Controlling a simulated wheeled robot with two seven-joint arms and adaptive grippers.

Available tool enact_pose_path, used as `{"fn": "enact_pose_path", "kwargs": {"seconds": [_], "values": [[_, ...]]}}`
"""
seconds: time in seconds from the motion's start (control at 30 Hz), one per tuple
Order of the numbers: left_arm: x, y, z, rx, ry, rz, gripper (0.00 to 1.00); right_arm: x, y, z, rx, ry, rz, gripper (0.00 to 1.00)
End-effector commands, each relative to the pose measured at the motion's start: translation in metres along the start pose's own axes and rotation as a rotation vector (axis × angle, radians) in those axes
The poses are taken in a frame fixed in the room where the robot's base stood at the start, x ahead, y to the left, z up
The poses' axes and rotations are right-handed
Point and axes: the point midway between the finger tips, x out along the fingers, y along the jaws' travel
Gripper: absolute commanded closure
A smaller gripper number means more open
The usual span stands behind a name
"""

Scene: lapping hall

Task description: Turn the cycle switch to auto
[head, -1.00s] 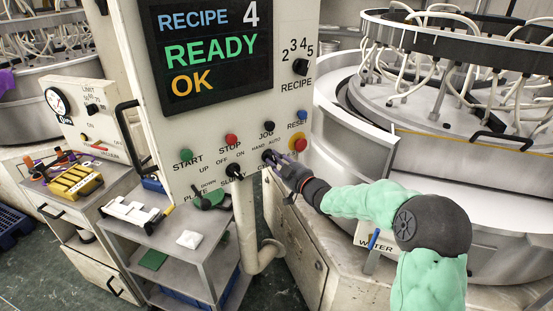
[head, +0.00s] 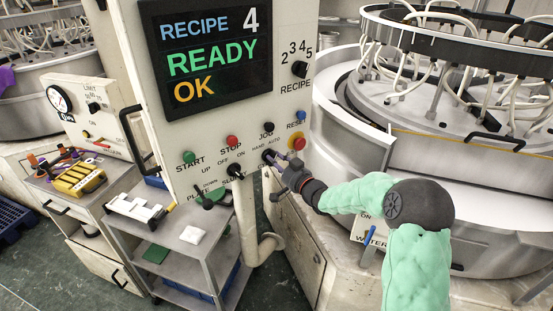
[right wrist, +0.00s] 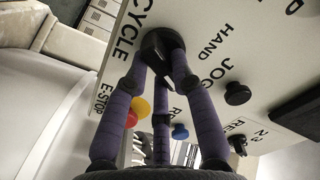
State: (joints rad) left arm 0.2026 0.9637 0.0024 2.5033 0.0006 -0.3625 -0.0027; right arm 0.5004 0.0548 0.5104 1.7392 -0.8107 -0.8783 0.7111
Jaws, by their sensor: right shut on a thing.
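The cycle switch is a black knob on the white control panel, below the HAND and AUTO marks; in the right wrist view the knob (right wrist: 161,46) sits between my purple fingers, next to the word CYCLE. My right gripper (head: 271,157) is shut on this knob, and its fingers also show in the right wrist view (right wrist: 164,62). The fingers cover part of the knob, so I cannot tell which mark it points to. My left gripper is not in view.
Close by are the black JOG button (head: 267,128), red e-stop (head: 299,143), blue RESET button (head: 301,117) and slurry switch (head: 234,170). The screen (head: 205,55) reads RECIPE 4, READY, OK. A grey cart (head: 213,238) stands below left; the lapping machine (head: 440,190) is right.

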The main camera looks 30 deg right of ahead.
Motion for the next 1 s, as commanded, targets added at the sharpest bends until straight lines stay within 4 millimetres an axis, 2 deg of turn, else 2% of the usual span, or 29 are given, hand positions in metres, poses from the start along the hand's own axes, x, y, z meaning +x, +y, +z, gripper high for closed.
{"fn": "enact_pose_path", "kwargs": {"seconds": [0.63,0.67,0.7,0.73,1.0], "values": [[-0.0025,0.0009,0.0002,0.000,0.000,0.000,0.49,-0.0001,0.0006,0.0003,0.050,0.001,0.001,1.00],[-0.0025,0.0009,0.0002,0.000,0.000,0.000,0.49,-0.0001,0.0006,0.0003,0.050,0.001,0.001,0.67],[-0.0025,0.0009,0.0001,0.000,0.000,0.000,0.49,-0.0001,0.0006,0.0003,0.050,0.001,0.001,0.55],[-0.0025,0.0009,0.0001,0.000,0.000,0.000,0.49,-0.0001,0.0006,0.0003,0.050,0.001,0.001,0.51],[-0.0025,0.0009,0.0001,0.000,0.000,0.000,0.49,-0.0001,0.0003,0.0003,0.048,0.000,0.000,0.51]]}}
